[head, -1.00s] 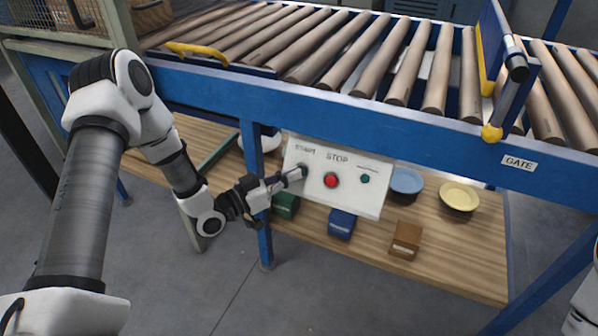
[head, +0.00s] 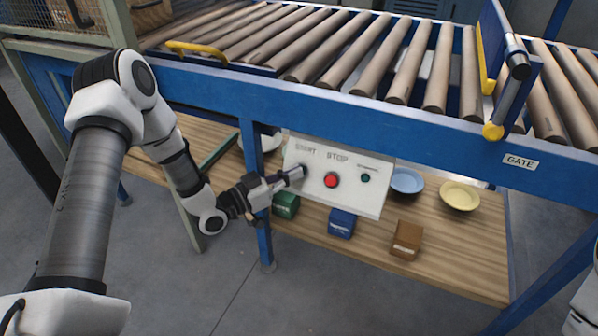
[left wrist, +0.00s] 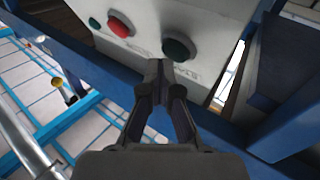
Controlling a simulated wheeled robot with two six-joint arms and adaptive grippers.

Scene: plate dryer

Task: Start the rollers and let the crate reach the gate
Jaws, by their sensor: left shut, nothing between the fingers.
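The control box (head: 350,200) hangs under the conveyor, with labels reading START and STOP. Its red stop button (head: 331,180) shows in the head view and also in the left wrist view (left wrist: 119,25). My left gripper (head: 302,173) is shut and empty, its tip at the start button, which it hides in the head view. In the left wrist view the dark green start button (left wrist: 179,46) shows just past the closed fingertips (left wrist: 158,68); I cannot tell whether they touch it. The gate (head: 489,48), blue with yellow, stands raised across the rollers (head: 385,55). I cannot make out the crate on the rollers.
A mesh cage (head: 50,22) with brown contents stands at the far left. A yellow handle (head: 196,50) sits on the blue rail. On the wooden shelf (head: 455,270) below are a blue plate (head: 406,181), a yellow plate (head: 459,196) and small boxes.

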